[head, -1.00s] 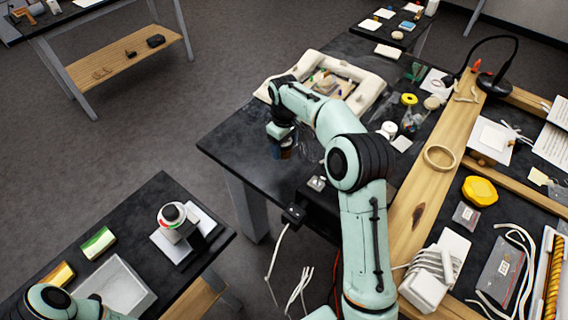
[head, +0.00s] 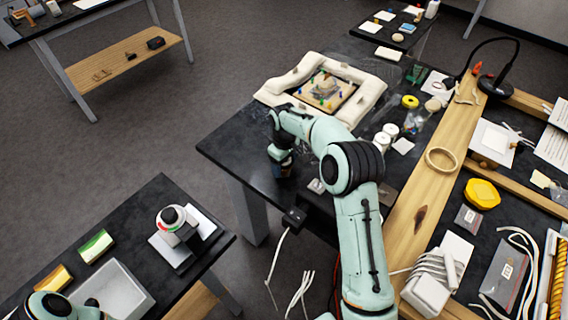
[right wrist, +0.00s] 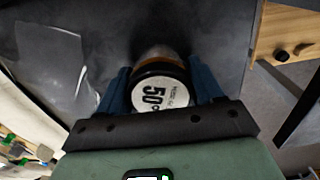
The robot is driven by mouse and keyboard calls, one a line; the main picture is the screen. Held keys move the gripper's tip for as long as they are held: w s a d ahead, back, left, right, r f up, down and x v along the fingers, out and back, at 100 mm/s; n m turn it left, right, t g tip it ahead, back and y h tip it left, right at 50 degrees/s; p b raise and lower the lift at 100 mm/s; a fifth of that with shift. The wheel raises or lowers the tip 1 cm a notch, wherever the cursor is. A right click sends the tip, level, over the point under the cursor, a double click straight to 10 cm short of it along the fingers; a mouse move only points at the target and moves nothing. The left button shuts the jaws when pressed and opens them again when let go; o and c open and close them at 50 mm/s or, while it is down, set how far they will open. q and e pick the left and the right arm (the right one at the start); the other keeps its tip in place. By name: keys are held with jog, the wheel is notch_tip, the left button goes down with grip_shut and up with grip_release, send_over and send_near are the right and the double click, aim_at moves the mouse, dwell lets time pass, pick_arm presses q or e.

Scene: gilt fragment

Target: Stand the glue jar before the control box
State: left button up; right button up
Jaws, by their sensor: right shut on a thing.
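A small amber jar with a black rim and a white "50" label on its lid, taken as the glue jar (right wrist: 160,90), is between the blue fingers of my right gripper (right wrist: 162,92). In the head view my right gripper (head: 282,166) is at the left front part of the black table, and the jar is mostly hidden by it. I cannot tell if the jar touches the tabletop. A small dark box with cables, possibly the control box (head: 294,217), is at the table's front edge. My left gripper is out of view; only part of its arm shows at lower left.
A cream padded frame (head: 283,93) lies behind my right gripper. White-lidded jars (head: 386,137) stand to its right, near a yellow ring (head: 410,101). The tabletop (head: 235,138) left of the gripper is clear. A wooden plank (head: 420,205) runs along the right.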

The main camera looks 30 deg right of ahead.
jog(key=o, duration=1.3)
jog(key=shift+f, duration=0.1)
jog(key=shift+c, duration=0.2)
notch_tip(320, 180, up, 12)
jog(key=shift+r+p, duration=0.2)
jog(key=shift+p, duration=0.55)
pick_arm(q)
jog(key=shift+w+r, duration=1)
